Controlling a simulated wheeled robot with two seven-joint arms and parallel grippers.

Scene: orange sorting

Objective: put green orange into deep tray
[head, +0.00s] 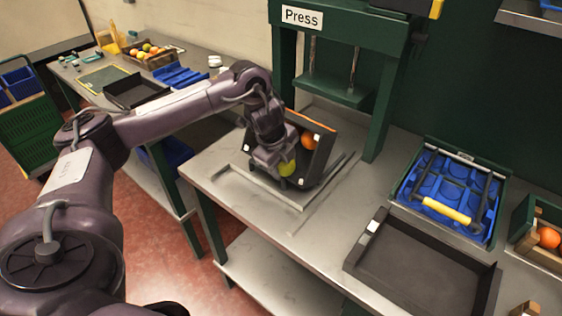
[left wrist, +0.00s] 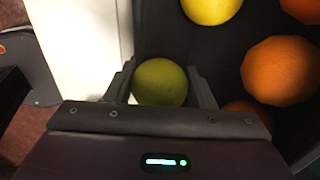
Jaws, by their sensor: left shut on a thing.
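The green orange (head: 287,168) is between the fingers of my left gripper (head: 284,170). In the left wrist view the green orange (left wrist: 160,82) sits between the two fingertips (left wrist: 162,88), one on each side. My left gripper is shut on it, at the near left side of a tilted black box (head: 327,150) that holds an orange fruit (head: 308,140). The wrist view shows a yellow fruit (left wrist: 211,8) and several orange ones (left wrist: 280,70) in this box. An empty black tray (head: 420,272) lies on the bench at front right. I cannot tell which one is the deep tray.
The green press (head: 340,88) stands behind the tilted box. A blue crate with a yellow handle (head: 452,195) is behind the empty tray, and a wooden box with an orange (head: 548,238) is at far right. A side table (head: 190,85) holds more trays and fruit.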

